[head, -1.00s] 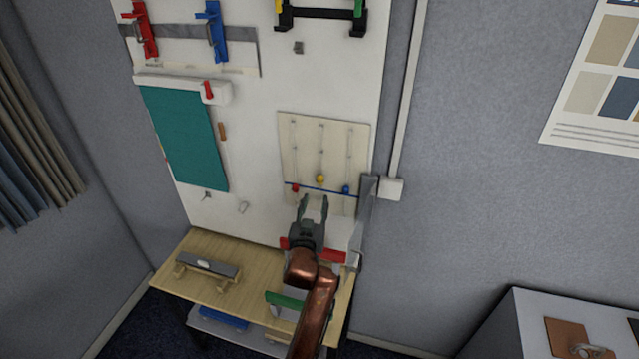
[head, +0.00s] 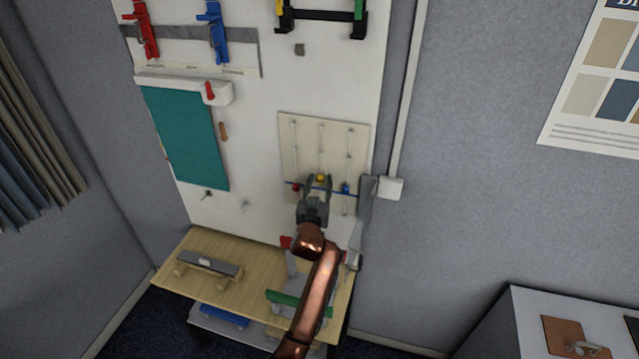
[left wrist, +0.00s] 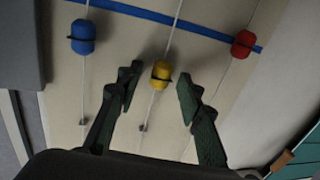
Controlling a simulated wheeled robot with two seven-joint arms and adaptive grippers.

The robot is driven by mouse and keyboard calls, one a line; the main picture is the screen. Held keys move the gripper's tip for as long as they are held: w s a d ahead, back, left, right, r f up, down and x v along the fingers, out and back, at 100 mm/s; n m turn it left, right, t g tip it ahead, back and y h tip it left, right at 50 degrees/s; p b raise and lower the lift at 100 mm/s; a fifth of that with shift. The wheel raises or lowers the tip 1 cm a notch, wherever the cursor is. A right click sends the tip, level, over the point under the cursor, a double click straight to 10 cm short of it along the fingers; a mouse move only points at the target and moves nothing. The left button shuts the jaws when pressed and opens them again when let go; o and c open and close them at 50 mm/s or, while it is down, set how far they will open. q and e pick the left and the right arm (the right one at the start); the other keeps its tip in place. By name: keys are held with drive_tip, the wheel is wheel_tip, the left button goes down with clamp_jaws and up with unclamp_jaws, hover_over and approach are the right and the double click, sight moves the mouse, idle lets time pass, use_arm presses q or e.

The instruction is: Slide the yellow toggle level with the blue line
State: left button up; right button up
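The yellow toggle (head: 321,178) sits on the middle wire of a pale panel (head: 296,130) on the upright board. In the head view it is a little above the blue line (head: 333,191); the left wrist view, turned over, also shows the yellow toggle (left wrist: 161,74) apart from the blue line (left wrist: 200,31). My left gripper (head: 318,185) is open at the panel. In the left wrist view its fingers (left wrist: 158,84) are on either side of the yellow toggle, with gaps visible. My right gripper is not in view.
The red toggle (left wrist: 244,44) overlaps the blue line on one neighbouring wire. The blue toggle (left wrist: 83,37) is on the other, off the line. A wooden shelf (head: 245,270) with a green-topped item (head: 285,298) lies below. A grey wall box (head: 390,188) is to the right.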

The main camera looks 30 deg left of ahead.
sight(321, 189)
use_arm(q)
clamp_jaws()
drive_tip(key=shift+f, duration=0.15)
idle(0.4)
wheel_tip(321, 189, down, 6)
drive_tip(key=b, duration=0.4)
unclamp_jaws()
